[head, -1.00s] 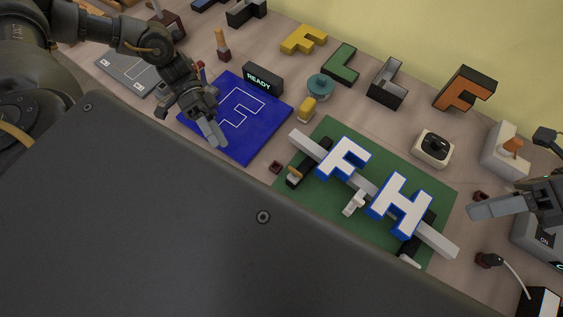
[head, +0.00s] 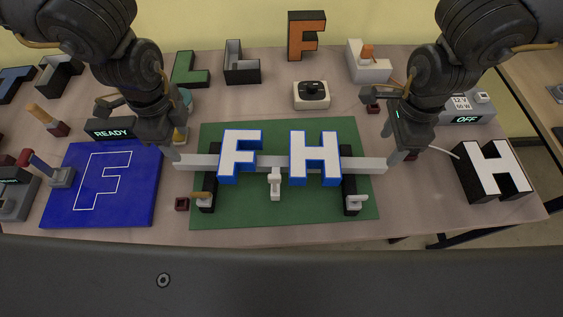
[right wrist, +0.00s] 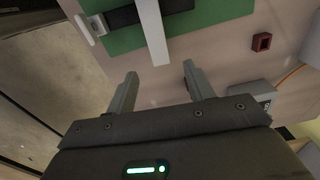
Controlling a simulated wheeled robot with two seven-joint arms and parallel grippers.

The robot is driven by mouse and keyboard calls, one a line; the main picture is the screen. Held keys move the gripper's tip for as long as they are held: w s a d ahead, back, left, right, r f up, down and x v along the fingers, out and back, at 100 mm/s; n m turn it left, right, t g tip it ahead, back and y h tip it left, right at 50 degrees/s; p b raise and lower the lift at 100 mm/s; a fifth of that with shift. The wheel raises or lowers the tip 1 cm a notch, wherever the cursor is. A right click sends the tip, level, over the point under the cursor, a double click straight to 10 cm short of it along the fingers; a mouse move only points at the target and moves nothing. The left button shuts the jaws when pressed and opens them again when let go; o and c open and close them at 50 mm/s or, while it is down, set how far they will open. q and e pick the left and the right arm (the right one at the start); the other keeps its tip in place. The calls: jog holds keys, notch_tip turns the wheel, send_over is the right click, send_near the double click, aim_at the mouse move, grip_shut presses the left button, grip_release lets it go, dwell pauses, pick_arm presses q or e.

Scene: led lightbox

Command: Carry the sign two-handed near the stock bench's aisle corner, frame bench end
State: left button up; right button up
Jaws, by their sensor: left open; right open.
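The sign is a pale bar with a white, blue-edged F (head: 240,152) and H (head: 315,155). It lies across two black supports on a green mat (head: 290,213), with a small white piece (head: 275,184) at its middle front. My left gripper (head: 174,153) is open at the bar's left end. My right gripper (head: 396,155) is open at the bar's right end. In the right wrist view, the bar end (right wrist: 155,35) points in between the open fingertips of that gripper (right wrist: 160,72). Whether either gripper touches the bar is unclear.
A dark-sided white H (head: 493,170) with a cable stands right, near an OFF unit (head: 468,112). Unlit letter shells and a cream device (head: 311,95) line the back. Another table (head: 540,80) stands right.

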aim_at(189, 159)
pick_arm(q)
notch_tip(189, 159, down, 11)
jog(key=shift+r, duration=0.1)
pick_arm(e)
notch_tip(189, 159, down, 11)
jog(key=shift+r, duration=0.15)
pick_arm(q)
grip_shut()
pick_arm(e)
grip_shut()
pick_arm(q)
jog(key=shift+r, duration=0.1)
pick_arm(e)
jog(key=shift+r, duration=0.1)
dwell(0.8)
